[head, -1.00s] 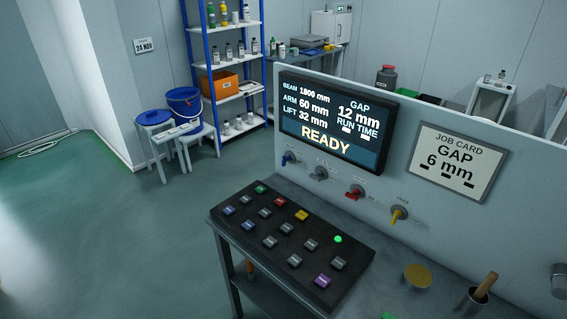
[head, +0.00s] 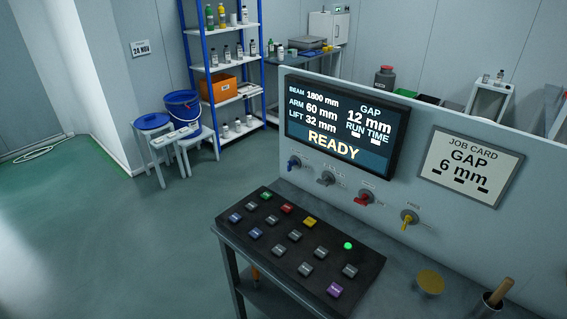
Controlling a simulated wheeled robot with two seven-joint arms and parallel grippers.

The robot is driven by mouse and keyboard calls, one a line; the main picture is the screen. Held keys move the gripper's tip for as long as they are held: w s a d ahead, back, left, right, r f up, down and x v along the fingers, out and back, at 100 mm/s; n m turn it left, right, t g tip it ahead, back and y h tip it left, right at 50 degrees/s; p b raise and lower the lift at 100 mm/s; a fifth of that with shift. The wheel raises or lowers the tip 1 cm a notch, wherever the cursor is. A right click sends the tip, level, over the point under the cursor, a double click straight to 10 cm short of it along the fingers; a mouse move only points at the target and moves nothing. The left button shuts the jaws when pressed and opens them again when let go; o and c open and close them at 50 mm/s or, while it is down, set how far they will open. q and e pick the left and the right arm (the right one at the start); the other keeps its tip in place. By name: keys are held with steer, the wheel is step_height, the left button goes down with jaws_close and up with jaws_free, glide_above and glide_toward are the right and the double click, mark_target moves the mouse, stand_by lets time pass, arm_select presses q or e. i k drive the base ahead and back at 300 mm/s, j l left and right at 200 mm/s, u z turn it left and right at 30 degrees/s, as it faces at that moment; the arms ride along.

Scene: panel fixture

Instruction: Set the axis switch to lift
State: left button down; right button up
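A row of coloured knobs sits on the upright panel (head: 250,175) below the display: a blue knob (head: 294,163), a grey knob (head: 327,179), a red knob (head: 364,198) and a yellow knob (head: 408,219). Their small labels are too blurred to read, so I cannot tell which one is the axis switch. The display (head: 340,130) reads BEAM 1800 mm, ARM 60 mm, LIFT 32 mm, GAP 12 mm and READY. The job card (head: 470,166) reads GAP 6 mm. Neither of my grippers shows in the head view.
A black keypad (head: 285,262) with several coloured buttons and a lit green lamp (head: 348,245) lies on the bench before the panel. A yellow-topped round item (head: 430,282) and a cup with a wooden handle (head: 492,302) stand to its right. The floor at left is open.

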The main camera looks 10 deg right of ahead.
mark_target(289, 163)
steer(key=i+j+z, duration=0.25)
steer(key=i+j, duration=0.15)
steer(key=j, duration=0.25)
steer(key=i+j+z, duration=0.15)
steer(key=j, duration=0.2)
steer(key=i+j+z, duration=0.1)
steer(key=j, duration=0.25)
steer(key=i+j+z, duration=0.25)
steer(key=j, duration=0.5)
steer(key=i, duration=0.1)
